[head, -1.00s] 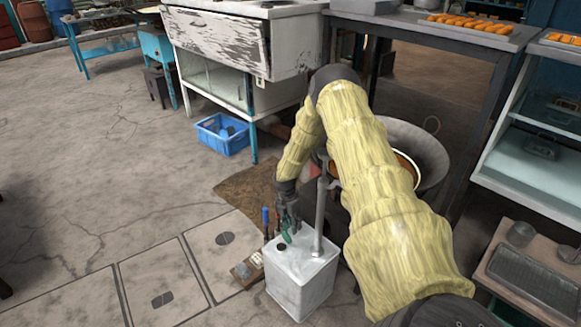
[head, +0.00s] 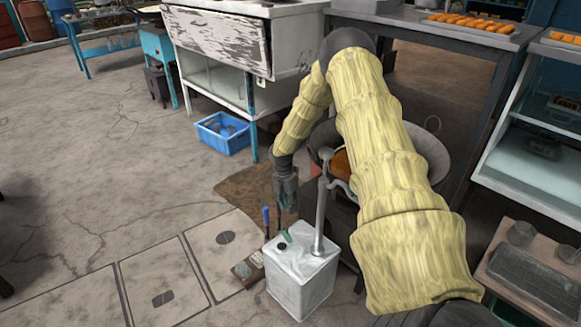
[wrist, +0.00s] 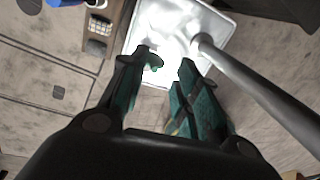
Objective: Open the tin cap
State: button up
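The white metal tin (head: 300,284) stands upright on the floor below my arm, and its bright top (wrist: 172,20) shows in the wrist view. A dark round spot (head: 281,246) is on the tin's top, near its left corner; I cannot tell whether it is a cap or an opening. My gripper (wrist: 169,61) is open, with a gap between its teal fingers, and points down at the tin's top. A small green patch shows beside the dark spot in the head view; I cannot tell whether it is a fingertip or a loose cap.
A wooden tray of small items (head: 250,266) lies left of the tin. A large pan (head: 425,165) is behind my arm. A blue crate (head: 222,134) is farther back; the floor at left is clear.

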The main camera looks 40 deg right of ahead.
jog(key=shift+w+r, duration=0.15)
jog(key=shift+r, duration=0.8)
jog(key=shift+c, duration=0.5)
